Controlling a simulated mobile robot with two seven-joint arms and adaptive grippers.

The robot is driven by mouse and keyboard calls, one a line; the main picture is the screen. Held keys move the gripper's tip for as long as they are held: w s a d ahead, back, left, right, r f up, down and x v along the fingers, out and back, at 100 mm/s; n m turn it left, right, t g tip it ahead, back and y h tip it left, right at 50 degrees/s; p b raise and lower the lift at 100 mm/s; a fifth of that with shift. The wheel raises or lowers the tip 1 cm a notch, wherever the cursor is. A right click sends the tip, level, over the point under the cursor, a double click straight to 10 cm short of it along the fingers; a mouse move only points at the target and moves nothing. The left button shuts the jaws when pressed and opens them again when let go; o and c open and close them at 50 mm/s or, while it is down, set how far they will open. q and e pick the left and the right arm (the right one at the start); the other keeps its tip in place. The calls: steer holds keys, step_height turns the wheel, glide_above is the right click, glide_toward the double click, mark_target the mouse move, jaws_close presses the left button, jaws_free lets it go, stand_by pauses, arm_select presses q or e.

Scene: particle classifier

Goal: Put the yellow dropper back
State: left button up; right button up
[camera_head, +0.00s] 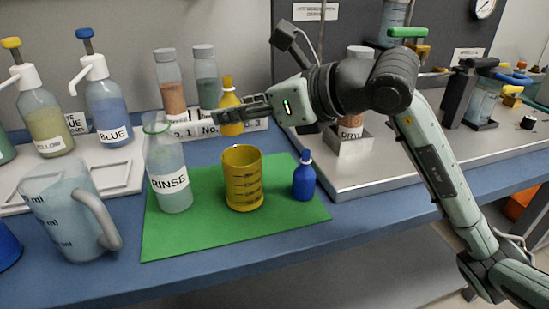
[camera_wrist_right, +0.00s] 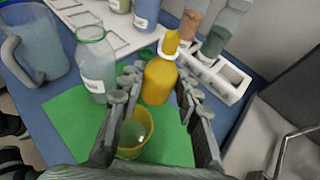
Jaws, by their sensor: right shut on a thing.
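The yellow dropper (camera_head: 229,99) is a small bottle with a narrow top, held upright between the fingers of my right gripper (camera_head: 235,113). In the right wrist view the dropper (camera_wrist_right: 160,80) sits between the two fingers of the gripper (camera_wrist_right: 160,90). It is in front of the sample rack and above the yellow measuring cup's far side. The fingers hide part of its middle. The blue dropper (camera_head: 304,178) stands on the green mat (camera_head: 190,240), right of the yellow measuring cup (camera_head: 244,180). My left gripper is not in view.
A RINSE bottle (camera_head: 170,180) stands on the mat's left side. A clear jug (camera_head: 70,210) stands farther left. The white rack (camera_head: 255,126) with tubes is behind the dropper. A metal-topped station (camera_head: 400,160) lies to the right. The mat's front is clear.

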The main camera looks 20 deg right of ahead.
steer(key=shift+w, duration=0.1)
steer(key=shift+w+d+f, duration=0.15)
steer(key=shift+d+f, duration=0.1)
steer(key=w+d+f, duration=0.1)
steer(key=d+f, duration=0.1)
steer(key=d, duration=0.1)
steer(key=w+d+f, duration=0.1)
steer(key=d+f, duration=0.1)
steer(key=d, duration=0.2)
steer(key=w+d+f, duration=0.1)
steer(key=d+f, duration=0.1)
steer(key=d, duration=0.1)
steer(key=shift+d+f, duration=0.25)
steer(key=shift+f, duration=1.8)
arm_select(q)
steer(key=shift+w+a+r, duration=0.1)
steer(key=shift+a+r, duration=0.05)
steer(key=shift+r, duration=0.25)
arm_select(e)
steer(key=shift+f, duration=0.15)
arm_select(q)
steer(key=shift+b, duration=0.3)
arm_select(e)
steer(key=shift+f, duration=0.1)
